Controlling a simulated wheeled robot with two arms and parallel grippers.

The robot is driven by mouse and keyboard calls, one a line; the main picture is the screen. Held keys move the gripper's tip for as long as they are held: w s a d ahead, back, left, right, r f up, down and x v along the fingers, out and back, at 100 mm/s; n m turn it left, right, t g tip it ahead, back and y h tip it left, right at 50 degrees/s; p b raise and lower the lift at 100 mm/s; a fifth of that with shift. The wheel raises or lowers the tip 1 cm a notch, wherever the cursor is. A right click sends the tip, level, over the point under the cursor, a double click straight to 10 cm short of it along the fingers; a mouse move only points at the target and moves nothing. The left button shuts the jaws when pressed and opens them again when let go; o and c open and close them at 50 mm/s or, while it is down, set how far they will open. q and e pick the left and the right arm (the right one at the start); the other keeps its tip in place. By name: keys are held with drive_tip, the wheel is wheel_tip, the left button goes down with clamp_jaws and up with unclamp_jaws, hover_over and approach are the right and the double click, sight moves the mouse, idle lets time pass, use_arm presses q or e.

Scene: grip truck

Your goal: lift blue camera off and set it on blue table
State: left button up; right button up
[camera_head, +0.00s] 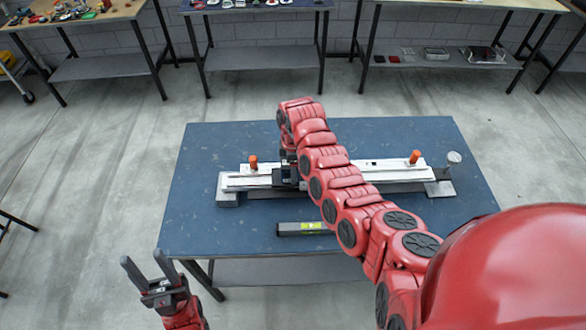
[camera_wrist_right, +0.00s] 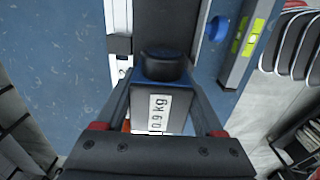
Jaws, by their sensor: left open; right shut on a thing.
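The blue camera is a dark box with blue edges and a "0.9 kg" label (camera_wrist_right: 160,112) in the right wrist view. A black round part is on it. My right gripper (camera_wrist_right: 163,88) is shut on it, one finger on each side. In the head view the dark camera (camera_head: 287,174) is at the white slider rail (camera_head: 340,172); my right arm hides part of it. I cannot tell whether it touches the rail. My left gripper (camera_head: 148,272) is open and empty, in front of the table's left corner. The blue table (camera_head: 215,150) carries the rail.
A spirit level (camera_head: 302,228) lies on the table in front of the rail. Orange knobs (camera_head: 253,162) stand on the rail, and a pale round-topped post (camera_head: 454,158) is at its right end. The table's front left is clear. Workbenches (camera_head: 255,5) line the back wall.

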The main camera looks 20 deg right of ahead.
drive_tip(key=shift+w+r+p, duration=0.1)
drive_tip(key=shift+r+p, duration=0.75)
drive_tip(key=shift+r, duration=0.45)
drive_tip(key=shift+r, duration=0.15)
drive_tip(key=shift+r+p, duration=1.25)
drive_tip(key=shift+r, duration=1.1)
